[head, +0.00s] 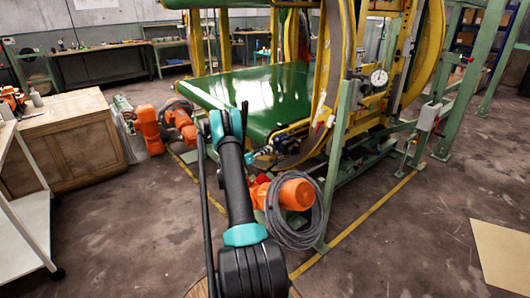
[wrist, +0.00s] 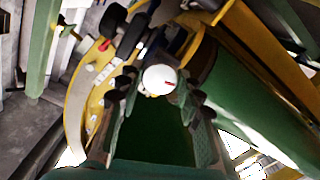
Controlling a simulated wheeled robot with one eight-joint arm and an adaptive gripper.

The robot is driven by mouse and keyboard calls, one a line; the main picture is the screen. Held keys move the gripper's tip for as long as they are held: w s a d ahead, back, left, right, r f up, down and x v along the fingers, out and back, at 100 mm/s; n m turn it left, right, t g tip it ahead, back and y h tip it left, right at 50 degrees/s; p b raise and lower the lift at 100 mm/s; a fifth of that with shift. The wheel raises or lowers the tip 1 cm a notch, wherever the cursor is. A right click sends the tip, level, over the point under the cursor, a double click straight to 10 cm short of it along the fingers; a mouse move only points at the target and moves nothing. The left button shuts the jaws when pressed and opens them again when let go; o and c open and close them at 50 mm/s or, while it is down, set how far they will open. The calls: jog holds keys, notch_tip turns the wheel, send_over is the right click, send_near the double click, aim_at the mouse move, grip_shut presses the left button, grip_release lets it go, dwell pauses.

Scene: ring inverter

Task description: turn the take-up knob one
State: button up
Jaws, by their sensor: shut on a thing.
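In the head view my black and teal arm reaches to the near side of the ring machine, by the end of the green conveyor belt (head: 262,98).
The machine's yellow ring (head: 338,55) and green frame post (head: 338,150) stand close right of my arm. An orange motor with coiled grey cable (head: 292,195) is low beside it. A wooden cabinet (head: 72,140) stands left. The floor at front right is mostly clear.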

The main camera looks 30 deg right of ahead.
dwell(0.3)
jog(key=o, duration=1.2)
jog(key=shift+c, duration=0.2)
jog(key=shift+a, duration=0.2)
jog(key=s+a, duration=0.1)
jog(key=a, duration=1)
jog(key=shift+a, duration=0.35)
jog(key=shift+r, duration=0.1)
